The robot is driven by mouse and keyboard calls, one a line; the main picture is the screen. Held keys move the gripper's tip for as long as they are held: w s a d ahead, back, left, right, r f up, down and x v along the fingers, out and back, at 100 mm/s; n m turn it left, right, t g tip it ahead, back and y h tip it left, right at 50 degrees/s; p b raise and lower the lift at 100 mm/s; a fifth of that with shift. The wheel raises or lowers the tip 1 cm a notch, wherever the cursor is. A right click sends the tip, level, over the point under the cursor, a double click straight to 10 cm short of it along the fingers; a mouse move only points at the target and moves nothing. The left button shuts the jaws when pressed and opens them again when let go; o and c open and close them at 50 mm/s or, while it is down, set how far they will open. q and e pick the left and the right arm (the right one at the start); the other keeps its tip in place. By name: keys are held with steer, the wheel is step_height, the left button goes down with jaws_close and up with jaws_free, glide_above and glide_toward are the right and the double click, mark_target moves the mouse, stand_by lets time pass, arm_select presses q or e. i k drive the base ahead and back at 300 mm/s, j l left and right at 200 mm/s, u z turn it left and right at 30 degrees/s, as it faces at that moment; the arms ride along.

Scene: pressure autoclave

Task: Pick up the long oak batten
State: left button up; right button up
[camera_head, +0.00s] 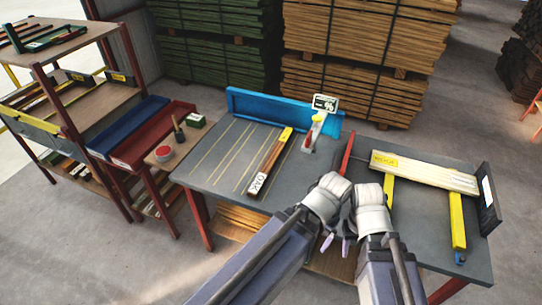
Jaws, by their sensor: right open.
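A long batten with a white end marked OAK (258,183) lies at a slant on the left half of the grey worktable, beside several thin yellow lines. Its far end is yellow (286,135), with brown and dark strips along its length. My right gripper (336,244) is low at the front middle of the table, open and empty, right of the batten and apart from it. My left arm comes in beside it, with its wrist (322,197) close to my right wrist. The left fingers cannot be made out clearly.
A pale, labelled board bundle (430,177) rests across yellow supports (457,222) on the right. A blue ledge (250,104) and a sign (325,104) stand at the back. A red bar (346,152) is near my wrists. Shelves (105,90) stand left.

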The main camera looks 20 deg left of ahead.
mark_target(254, 191)
steer(key=i+j+u, duration=0.2)
steer(key=i, duration=0.2)
steer(key=i+j+u, duration=0.35)
steer(key=i, duration=0.45)
